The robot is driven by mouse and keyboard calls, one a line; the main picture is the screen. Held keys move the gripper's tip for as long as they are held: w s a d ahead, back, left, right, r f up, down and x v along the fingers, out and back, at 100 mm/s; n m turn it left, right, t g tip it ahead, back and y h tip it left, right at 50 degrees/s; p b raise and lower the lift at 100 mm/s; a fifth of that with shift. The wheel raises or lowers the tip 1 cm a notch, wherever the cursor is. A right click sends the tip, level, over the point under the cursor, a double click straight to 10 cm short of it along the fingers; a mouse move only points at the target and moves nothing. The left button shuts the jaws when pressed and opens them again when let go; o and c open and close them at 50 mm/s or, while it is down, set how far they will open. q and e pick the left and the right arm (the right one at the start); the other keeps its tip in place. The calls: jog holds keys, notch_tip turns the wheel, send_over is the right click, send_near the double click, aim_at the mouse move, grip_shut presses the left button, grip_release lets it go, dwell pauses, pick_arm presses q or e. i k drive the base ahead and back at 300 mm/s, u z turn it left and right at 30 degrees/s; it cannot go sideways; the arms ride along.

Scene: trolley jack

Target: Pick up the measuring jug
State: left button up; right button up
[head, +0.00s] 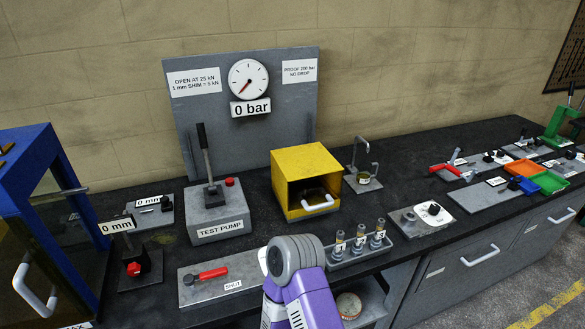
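I cannot make out a clearly marked measuring jug. A small cup-like vessel (363,178) with yellowish contents stands on a plate under a bent metal spout (360,143), behind and right of the yellow box; it may be the jug, but it is too small to tell. A purple and grey link of one of my arms rises from the bottom middle edge, in front of the bench. Neither gripper shows in the head view, so I see nothing held.
The open yellow box (306,160) has a white handle in front. Left of it stand the grey test pump (216,210) with its lever and the blue cabinet (30,160). A rack (360,250) holds three numbered cylinders. Bare black bench (415,180) lies right of the spout.

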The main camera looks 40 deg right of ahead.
aim_at(363, 177)
jog(key=u, duration=2.2)
jog(key=k, duration=2.75)
jog(key=z, duration=1.35)
